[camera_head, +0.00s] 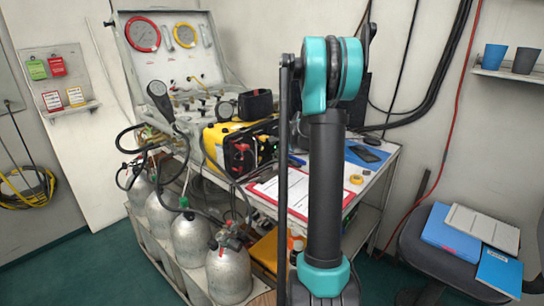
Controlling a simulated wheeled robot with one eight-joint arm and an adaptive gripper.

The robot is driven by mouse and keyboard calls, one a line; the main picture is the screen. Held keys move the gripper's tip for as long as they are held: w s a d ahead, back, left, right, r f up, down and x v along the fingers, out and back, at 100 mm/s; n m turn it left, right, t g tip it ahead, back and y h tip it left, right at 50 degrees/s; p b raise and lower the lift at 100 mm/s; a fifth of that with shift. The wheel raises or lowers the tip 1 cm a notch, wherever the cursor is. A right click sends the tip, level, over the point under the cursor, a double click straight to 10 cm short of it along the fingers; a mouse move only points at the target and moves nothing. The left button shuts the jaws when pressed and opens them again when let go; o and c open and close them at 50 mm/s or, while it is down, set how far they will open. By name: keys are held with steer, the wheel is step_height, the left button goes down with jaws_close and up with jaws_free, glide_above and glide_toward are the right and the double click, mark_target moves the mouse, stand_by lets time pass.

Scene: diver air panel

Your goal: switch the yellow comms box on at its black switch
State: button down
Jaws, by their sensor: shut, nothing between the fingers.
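The yellow comms box (216,139) sits on the cart top, left of my arm. Its dark front panel faces toward me and right, with red and black fittings and cables on it. I cannot pick out the black switch for certain among these small parts. My own arm, teal and black, rises in the foreground just right of the box. I cannot see my gripper; it is outside the picture or behind the arm.
A clipboard with a red-edged sheet (283,190) lies in front of the box. Grey cylinders (192,238) with hoses stand at the cart's left side. An open gauge panel (178,62) stands behind. A chair (432,262) with blue books is at right.

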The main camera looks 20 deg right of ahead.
steer(key=shift+s+d, duration=0.2)
steer(key=shift+s, duration=0.2)
steer(key=shift+s+d+r, duration=0.1)
steer(key=shift+s+d+r, duration=0.15)
steer(key=shift+s+d, duration=0.5)
steer(key=shift+s, duration=0.35)
steer(key=shift+s+d+r, duration=0.15)
steer(key=shift+s+d, duration=0.5)
steer(key=shift+s, duration=0.35)
